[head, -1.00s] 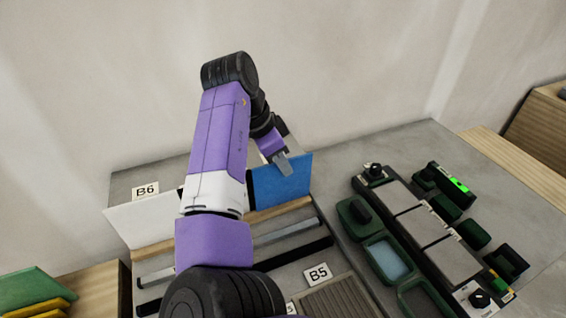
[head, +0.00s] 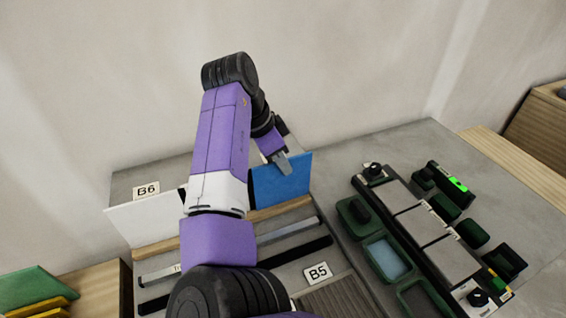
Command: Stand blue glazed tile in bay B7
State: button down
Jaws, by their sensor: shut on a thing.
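The blue glazed tile (head: 285,181) stands near upright at the back of the rack, just right of my arm. My gripper (head: 282,164) is shut on its top edge, fingers pointing down. The tile's lower edge is close to the wooden ledge (head: 280,212); I cannot tell whether it rests there. No B7 label can be read; my arm covers part of the rack and may hide it.
A white panel (head: 147,220) stands left under the B6 label (head: 146,190). The B5 label (head: 318,273) is in front, by a ribbed grey mat (head: 345,298). Dark green trays (head: 382,258) and a long levelling fixture (head: 432,240) fill the right. Green and yellow tiles (head: 35,290) lie lower left.

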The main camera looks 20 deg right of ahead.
jog(key=shift+w, duration=0.3)
dwell(1.4)
jog(key=c, duration=1.5)
grip_release()
jog(key=shift+r, duration=0.1)
notch_tip(320, 180, up, 6)
jog(key=p, duration=0.5)
